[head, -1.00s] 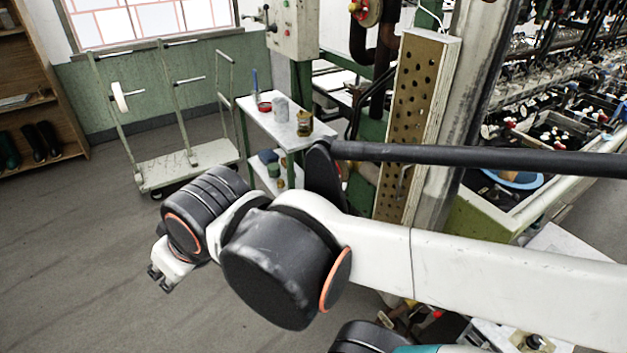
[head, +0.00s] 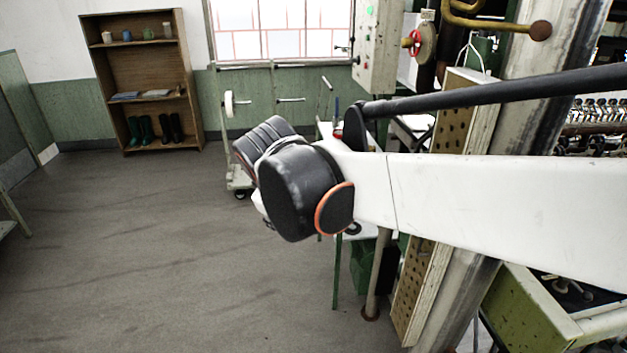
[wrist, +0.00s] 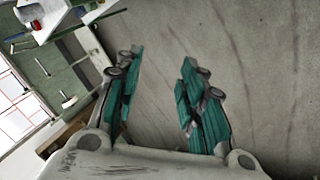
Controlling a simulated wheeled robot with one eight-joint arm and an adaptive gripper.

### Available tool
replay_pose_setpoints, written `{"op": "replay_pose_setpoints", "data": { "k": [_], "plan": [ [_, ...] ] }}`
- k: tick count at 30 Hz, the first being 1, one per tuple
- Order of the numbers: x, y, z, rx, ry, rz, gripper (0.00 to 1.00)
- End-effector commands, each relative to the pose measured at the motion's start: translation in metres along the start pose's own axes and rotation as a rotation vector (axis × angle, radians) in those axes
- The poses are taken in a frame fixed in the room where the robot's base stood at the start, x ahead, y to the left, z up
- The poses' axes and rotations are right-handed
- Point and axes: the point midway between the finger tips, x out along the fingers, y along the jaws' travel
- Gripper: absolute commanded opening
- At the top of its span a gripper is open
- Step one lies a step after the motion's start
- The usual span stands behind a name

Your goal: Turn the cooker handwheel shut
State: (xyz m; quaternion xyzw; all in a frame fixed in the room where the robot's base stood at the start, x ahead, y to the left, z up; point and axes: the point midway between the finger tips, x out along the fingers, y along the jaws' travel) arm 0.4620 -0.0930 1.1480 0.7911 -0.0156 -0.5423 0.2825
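A small red handwheel (head: 414,42) shows in the head view at the upper right, beside a control box and in front of dark pipework. It is the only handwheel I can make out, and its setting cannot be read from here. My gripper (wrist: 162,62) shows in the wrist view with its two teal-padded fingers well apart and nothing between them; grey floor lies behind them. In the head view my arm reaches leftward below the handwheel, and the gripper is mostly hidden behind the wrist. The gripper is clear of the handwheel, which is not seen in the wrist view.
A pale control box (head: 379,45) hangs left of the handwheel. A perforated board (head: 423,285) and a grey post (head: 455,298) stand at right, near my arm. A wheeled trolley (head: 238,178) and a wooden shelf (head: 143,52) stand at the back.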

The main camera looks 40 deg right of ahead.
Motion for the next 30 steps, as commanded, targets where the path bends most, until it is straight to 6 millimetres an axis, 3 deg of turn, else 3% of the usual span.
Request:
{"op": "replay_pose_setpoints", "data": {
  "k": [1,9,21,30],
  "plan": [
    [0.017,0.031,-0.008,-0.002,-0.045,0.030,0.37],
    [0.066,0.090,-0.026,-0.207,-0.213,0.129,0.37],
    [0.151,0.168,-0.037,-0.477,-0.503,0.225,0.37],
    [0.222,0.211,-0.032,-0.650,-0.745,0.253,0.37]
  ]
}}
